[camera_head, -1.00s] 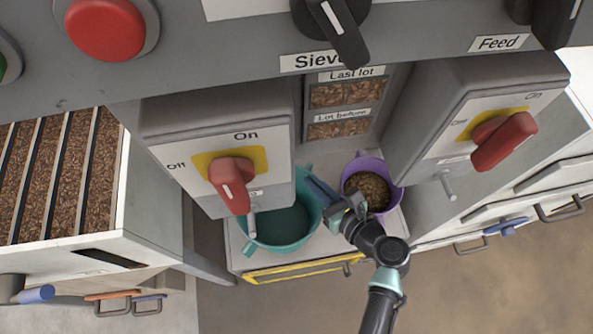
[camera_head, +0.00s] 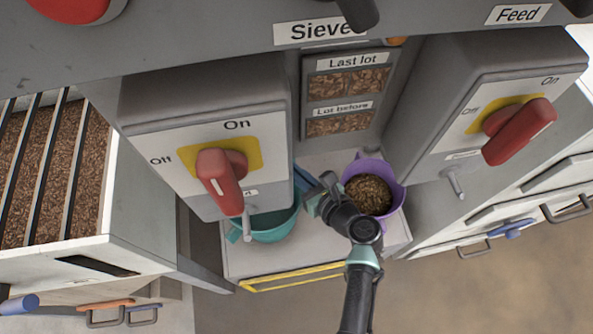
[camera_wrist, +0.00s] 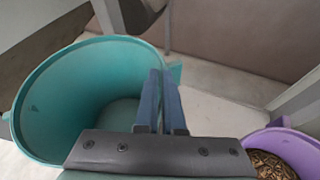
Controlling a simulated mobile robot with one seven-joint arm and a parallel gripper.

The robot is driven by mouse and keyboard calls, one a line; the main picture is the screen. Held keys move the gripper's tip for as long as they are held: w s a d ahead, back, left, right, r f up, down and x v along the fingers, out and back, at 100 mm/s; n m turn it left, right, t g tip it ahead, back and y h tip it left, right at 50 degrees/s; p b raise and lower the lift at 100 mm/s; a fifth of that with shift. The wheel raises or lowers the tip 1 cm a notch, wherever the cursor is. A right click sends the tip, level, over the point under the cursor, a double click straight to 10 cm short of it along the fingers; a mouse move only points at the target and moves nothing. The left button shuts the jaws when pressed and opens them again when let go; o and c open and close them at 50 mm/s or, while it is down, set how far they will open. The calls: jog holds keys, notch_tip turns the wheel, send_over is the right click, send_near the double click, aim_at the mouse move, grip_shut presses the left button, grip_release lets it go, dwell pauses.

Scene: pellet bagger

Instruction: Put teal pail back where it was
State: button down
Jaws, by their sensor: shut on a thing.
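The teal pail (camera_head: 272,228) is at the left of the pale shelf under the machine, partly hidden by the left switch box. In the wrist view the pail (camera_wrist: 60,95) looks empty, with a small tab on its rim. My gripper (camera_head: 306,188) comes in from the right side of the pail. In the wrist view my gripper's blue fingers (camera_wrist: 160,98) are close together at the right part of the pail's rim, shut on it. I cannot tell whether the pail's base touches the shelf.
A purple pail (camera_head: 394,177) of brown pellets stands right of my arm on the shelf (camera_head: 300,258). Switch boxes with red handles overhang at left (camera_head: 205,125) and right (camera_head: 478,110). Two sample windows (camera_head: 345,83) are behind. The shelf's front strip is clear.

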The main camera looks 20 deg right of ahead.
jog(key=c, duration=1)
grip_release()
jog(key=shift+c, duration=0.2)
jog(key=shift+s+r, duration=0.1)
jog(key=shift+s, duration=0.05)
jog(key=p+v, duration=0.3)
jog(key=v, duration=0.8)
jog(key=shift+s, duration=0.3)
jog(key=shift+d+r, duration=0.15)
